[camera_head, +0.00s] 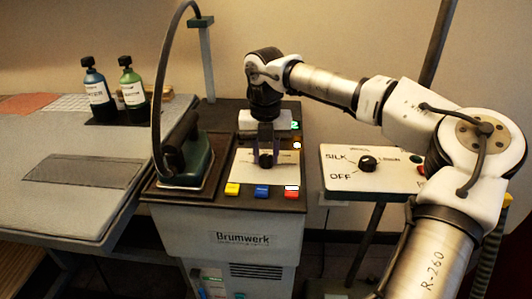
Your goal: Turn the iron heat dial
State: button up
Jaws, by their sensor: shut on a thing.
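My gripper (266,153) points down over the light panel (243,176) on the Brumwerk station, beside the iron. Its fingers are closed around a small dark dial (265,161) on that panel. The fingers hide much of the dial, so its pointer and setting cannot be read. A second black dial (367,164) sits on a separate white panel to the right, marked SILK, OFF and what looks like LINEN. My gripper is not touching that one.
A dark green iron (190,163) stands left of my gripper, with a cable arching above it. Yellow, blue and red buttons (262,191) line the station's front edge. Two bottles (97,92) stand on the ironing table (60,140) at the left.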

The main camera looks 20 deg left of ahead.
aim_at(265, 157)
jog(key=o, duration=1)
jog(key=shift+c, duration=0.2)
notch_tip(265, 157, up, 14)
jog(key=shift+s+a+f, duration=0.1)
jog(key=shift+s+f, duration=0.05)
